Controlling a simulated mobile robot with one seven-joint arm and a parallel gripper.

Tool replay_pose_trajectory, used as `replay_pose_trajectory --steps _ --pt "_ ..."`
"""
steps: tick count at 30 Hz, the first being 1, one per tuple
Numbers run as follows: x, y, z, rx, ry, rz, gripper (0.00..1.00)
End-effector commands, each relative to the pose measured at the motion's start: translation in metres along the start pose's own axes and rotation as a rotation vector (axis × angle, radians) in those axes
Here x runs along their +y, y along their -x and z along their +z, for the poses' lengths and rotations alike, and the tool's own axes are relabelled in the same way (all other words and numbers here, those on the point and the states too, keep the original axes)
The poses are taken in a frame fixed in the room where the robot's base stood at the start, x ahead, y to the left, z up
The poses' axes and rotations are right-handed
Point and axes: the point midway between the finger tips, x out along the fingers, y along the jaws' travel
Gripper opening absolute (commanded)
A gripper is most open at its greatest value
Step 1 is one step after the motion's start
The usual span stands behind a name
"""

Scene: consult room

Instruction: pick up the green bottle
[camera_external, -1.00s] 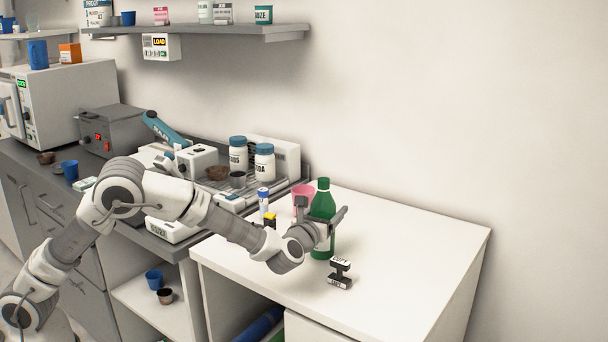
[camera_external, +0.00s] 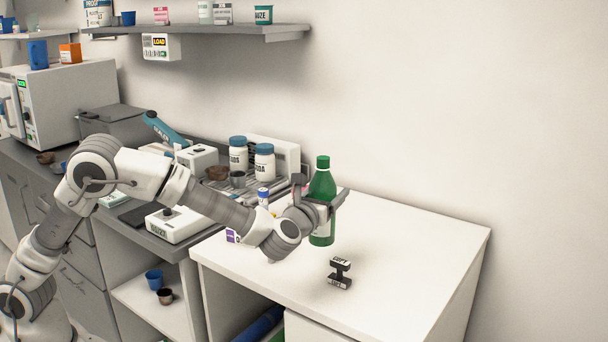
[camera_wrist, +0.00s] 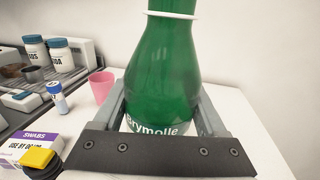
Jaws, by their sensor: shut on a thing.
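The green bottle (camera_external: 322,187) is upright in the external view, with a pale label low on its side. My gripper (camera_external: 318,204) is shut around its body and holds it above the white table (camera_external: 400,265). In the wrist view the bottle (camera_wrist: 165,75) fills the middle, between the two grey fingers of my gripper (camera_wrist: 162,112). Part of its label, reading "Brymolle", shows above the dark gripper plate. The plate hides the bottle's lower part there.
A black stamp (camera_external: 340,272) stands on the table near the bottle. The wrist view shows a pink cup (camera_wrist: 101,87), a blue-capped vial (camera_wrist: 58,98) and a swabs box (camera_wrist: 30,148) to the left. The table's right side is clear.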

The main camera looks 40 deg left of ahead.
Motion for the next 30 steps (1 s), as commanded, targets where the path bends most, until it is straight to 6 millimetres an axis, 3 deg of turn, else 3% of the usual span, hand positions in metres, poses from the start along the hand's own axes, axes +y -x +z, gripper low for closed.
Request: replay_pose_trajectory --steps 12,30 --pt "-0.014 0.037 0.025 -0.002 0.002 -0.001 0.05" --pt "-0.021 0.056 0.036 -0.001 0.001 0.001 0.05"
